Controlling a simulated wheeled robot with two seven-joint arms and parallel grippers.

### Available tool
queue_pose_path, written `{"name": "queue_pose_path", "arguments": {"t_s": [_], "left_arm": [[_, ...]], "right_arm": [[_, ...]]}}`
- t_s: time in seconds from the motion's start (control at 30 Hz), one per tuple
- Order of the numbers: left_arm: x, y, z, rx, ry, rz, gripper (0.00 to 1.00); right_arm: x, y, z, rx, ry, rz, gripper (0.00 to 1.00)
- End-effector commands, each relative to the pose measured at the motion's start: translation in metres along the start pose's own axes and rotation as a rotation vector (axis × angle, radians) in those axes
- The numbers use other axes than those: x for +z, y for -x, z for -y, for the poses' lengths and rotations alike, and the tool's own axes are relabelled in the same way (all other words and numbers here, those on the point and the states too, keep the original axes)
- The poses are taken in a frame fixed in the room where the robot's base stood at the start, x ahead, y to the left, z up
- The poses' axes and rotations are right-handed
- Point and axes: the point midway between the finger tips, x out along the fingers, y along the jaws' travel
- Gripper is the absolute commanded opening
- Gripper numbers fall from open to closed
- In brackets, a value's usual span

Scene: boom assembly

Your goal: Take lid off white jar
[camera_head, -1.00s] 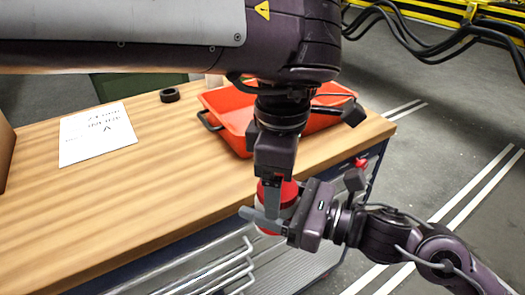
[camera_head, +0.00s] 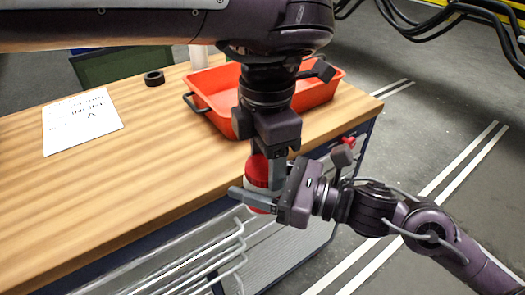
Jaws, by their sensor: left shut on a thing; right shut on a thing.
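The white jar (camera_head: 262,207) with its red lid (camera_head: 257,172) is in the head view, just off the front edge of the table near its right end. My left gripper (camera_head: 268,172) comes down from above and is shut on the red lid. My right gripper (camera_head: 262,196) comes in from the right and is shut on the jar's body below the lid. The fingers cover most of the jar. The lid appears to sit on the jar; a gap between them cannot be made out.
The wooden table (camera_head: 150,170) holds an orange tray (camera_head: 318,92), a paper sheet (camera_head: 82,122) and a black ring (camera_head: 154,78). A white cylinder (camera_head: 199,57) stands behind the tray. A wire rack (camera_head: 205,262) is below the table's front edge. The table's middle is clear.

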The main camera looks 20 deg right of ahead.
Motion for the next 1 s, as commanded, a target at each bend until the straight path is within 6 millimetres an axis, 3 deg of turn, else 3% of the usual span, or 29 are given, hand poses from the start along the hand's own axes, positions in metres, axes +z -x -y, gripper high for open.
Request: {"name": "queue_pose_path", "arguments": {"t_s": [0.23,0.27,0.4,0.83,1.0], "left_arm": [[0.0,0.0,0.0,-0.001,0.001,0.0,0.29],[0.0,0.0,0.0,-0.001,0.001,0.0,0.6],[0.0,0.0,0.001,-0.001,-0.001,0.0,0.78],[0.002,0.001,0.004,-0.007,-0.009,0.0,0.78],[0.002,0.022,0.003,-0.002,-0.009,0.004,0.78]], "right_arm": [[0.0,0.0,0.0,-0.001,0.0,0.0,0.0],[0.0,0.0,0.0,-0.001,0.0,0.0,0.0],[0.0,0.0,0.0,-0.001,0.0,0.0,0.0],[0.0,0.0,0.002,-0.006,-0.001,0.0,0.0],[-0.001,0.0,0.002,-0.006,-0.002,-0.003,0.0]]}}
